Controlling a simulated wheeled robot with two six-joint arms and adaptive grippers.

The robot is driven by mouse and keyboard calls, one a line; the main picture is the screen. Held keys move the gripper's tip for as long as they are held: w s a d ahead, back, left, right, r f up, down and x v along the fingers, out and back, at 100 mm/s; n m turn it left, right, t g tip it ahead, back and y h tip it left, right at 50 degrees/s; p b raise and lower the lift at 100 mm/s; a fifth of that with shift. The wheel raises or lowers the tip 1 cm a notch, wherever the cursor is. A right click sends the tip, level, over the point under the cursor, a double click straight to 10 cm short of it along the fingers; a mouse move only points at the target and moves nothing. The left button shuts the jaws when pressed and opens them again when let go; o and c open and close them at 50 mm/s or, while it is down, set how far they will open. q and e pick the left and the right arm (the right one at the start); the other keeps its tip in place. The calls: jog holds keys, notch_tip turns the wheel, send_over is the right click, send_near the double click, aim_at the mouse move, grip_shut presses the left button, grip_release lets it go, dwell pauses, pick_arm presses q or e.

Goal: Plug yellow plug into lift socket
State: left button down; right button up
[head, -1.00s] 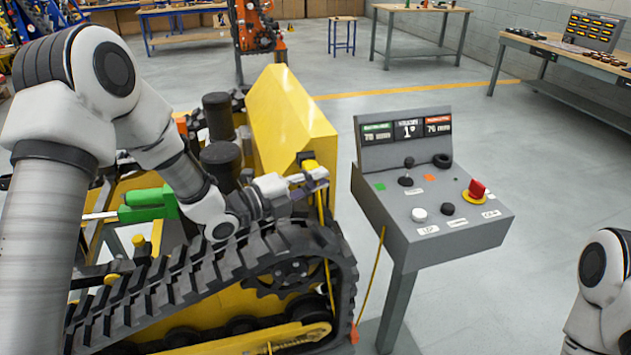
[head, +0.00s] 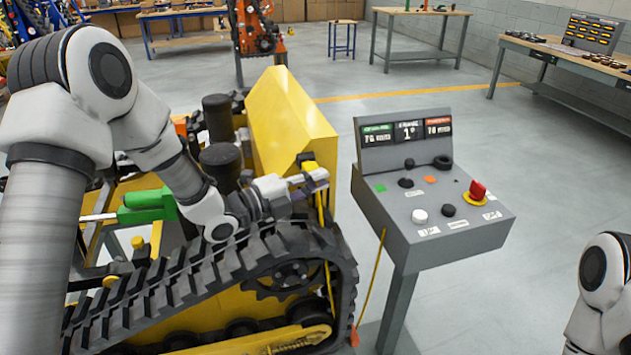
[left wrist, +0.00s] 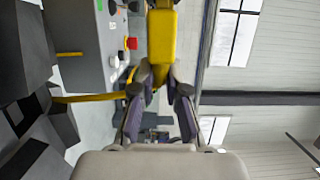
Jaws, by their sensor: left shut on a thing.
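My left gripper (head: 318,178) is shut on the yellow plug (head: 309,166), beside the front of the yellow tracked carrier (head: 290,115). In the left wrist view the plug (left wrist: 162,45) stands between the fingertips of the left gripper (left wrist: 160,82) and points away from the palm. A yellow cable (head: 328,280) hangs below the gripper. A small black part shows right by the plug in the head view; I cannot tell whether it is the lift socket or whether the plug touches it. Only part of my right arm shows at the lower right; its gripper is out of view.
A grey control console (head: 440,215) with a screen, knobs and a red button (head: 476,190) stands right of the carrier. A second yellow cable (head: 372,275) hangs from its left side. The carrier's black track (head: 200,270) lies below my left arm. Floor right of the console is clear.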

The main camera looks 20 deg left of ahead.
pick_arm(q)
jog(key=shift+w+a, duration=0.15)
jog(key=shift+w, duration=0.1)
jog(key=c, duration=1.1)
grip_release()
jog(key=v, duration=1)
jog(key=shift+s+a, duration=0.2)
jog(key=shift+a, duration=0.15)
jog(key=shift+s+a, duration=0.3)
jog(key=shift+s, duration=0.25)
jog(key=shift+f, duration=0.1)
